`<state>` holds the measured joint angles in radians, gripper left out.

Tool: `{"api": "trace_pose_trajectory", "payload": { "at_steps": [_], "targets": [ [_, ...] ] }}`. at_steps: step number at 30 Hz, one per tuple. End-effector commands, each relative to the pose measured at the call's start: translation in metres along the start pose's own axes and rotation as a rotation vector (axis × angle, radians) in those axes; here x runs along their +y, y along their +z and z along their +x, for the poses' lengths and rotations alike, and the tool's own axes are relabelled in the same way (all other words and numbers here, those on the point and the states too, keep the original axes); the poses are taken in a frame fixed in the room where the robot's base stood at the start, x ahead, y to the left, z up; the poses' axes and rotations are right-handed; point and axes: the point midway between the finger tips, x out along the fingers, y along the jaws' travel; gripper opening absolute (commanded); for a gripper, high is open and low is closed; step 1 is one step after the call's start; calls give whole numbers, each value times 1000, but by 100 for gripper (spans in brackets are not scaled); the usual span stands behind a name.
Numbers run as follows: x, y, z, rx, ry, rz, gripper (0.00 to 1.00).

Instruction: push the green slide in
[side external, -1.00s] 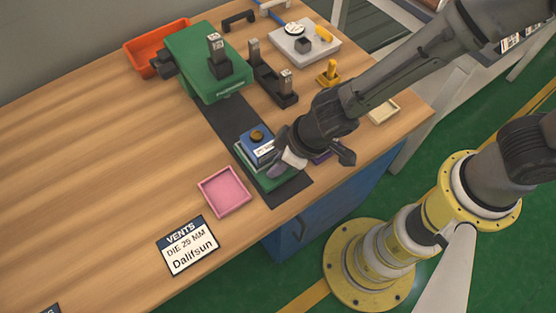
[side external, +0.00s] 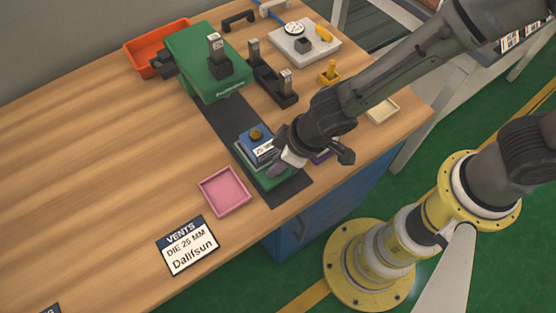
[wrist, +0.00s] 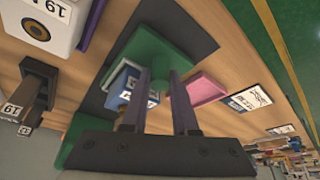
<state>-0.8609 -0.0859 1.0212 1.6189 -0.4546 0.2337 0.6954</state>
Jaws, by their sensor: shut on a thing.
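The green slide (side external: 274,184) lies on the dark track (side external: 222,118), near the table's front edge and apart from the green press housing (side external: 190,52). A blue die block (side external: 252,143) with a white label and a brass-coloured top sits on the slide. The slide's plate (wrist: 150,48) also shows in the wrist view. My gripper (side external: 279,167) is at the slide's front right side. In the wrist view my fingers (wrist: 161,78) close around a green knob on the slide; the fingers partly hide the blue block (wrist: 124,82).
A pink tray (side external: 224,191) stands left of the track, near the slide. A black stand with upright posts (side external: 272,86) stands right of the track. An orange tray (side external: 140,60) and a grey fixture (side external: 304,47) are farther back. The track between slide and housing looks clear.

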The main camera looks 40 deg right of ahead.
Motion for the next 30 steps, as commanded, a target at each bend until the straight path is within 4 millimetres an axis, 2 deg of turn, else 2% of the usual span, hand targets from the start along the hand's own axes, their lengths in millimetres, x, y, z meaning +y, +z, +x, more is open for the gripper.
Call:
{"api": "trace_pose_trajectory", "payload": {
  "at_steps": [19,24,30],
  "targets": [
    [68,-96,36,11,3,5,0],
    [76,-108,41,11,1,3,0],
    [78,-110,41,16,1,2,0]
  ]
}}
